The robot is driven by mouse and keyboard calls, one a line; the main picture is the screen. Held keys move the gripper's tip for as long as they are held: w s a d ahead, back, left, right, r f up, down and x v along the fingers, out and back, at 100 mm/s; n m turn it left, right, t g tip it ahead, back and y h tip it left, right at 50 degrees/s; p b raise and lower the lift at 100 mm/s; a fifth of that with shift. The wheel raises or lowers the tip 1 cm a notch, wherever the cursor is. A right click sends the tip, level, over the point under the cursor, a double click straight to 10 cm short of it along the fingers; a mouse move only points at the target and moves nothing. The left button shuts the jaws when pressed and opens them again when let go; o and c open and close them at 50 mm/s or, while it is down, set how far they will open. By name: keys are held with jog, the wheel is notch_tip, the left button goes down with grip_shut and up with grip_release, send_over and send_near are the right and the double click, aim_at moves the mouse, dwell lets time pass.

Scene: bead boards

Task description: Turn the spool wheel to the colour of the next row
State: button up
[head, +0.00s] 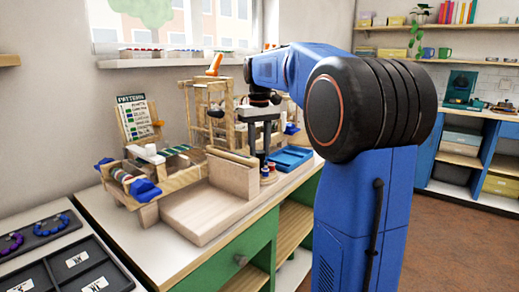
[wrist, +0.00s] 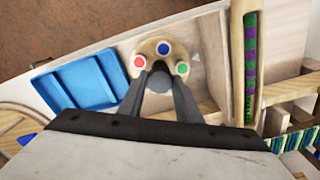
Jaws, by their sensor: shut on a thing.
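The spool wheel (wrist: 151,48) is a small wooden disc, with a red spool (wrist: 138,62), a blue spool (wrist: 164,48) and a green spool (wrist: 182,68) showing in the wrist view. In the head view the wheel (head: 268,178) is small and partly behind my gripper. My gripper (wrist: 160,74) reaches down over the wheel and is shut on its grey centre knob (wrist: 160,84). The pattern card (head: 137,117) stands at the back left with coloured rows and an orange marker (head: 158,123); its writing is too small to read surely.
A blue tray (head: 291,158) lies right of the wheel. A wooden loom frame (head: 210,113) stands behind. A strip of green and purple beads (wrist: 250,60) lies right of the wheel in the wrist view. Dark trays (head: 75,268) sit at the front left.

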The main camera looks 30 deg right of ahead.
jog(key=shift+n, duration=0.6)
jog(key=o, duration=1)
jog(key=shift+o, duration=0.2)
jog(key=shift+r, duration=0.1)
notch_tip(320, 180, up, 17)
jog(key=shift+s+r, duration=0.1)
dwell(0.4)
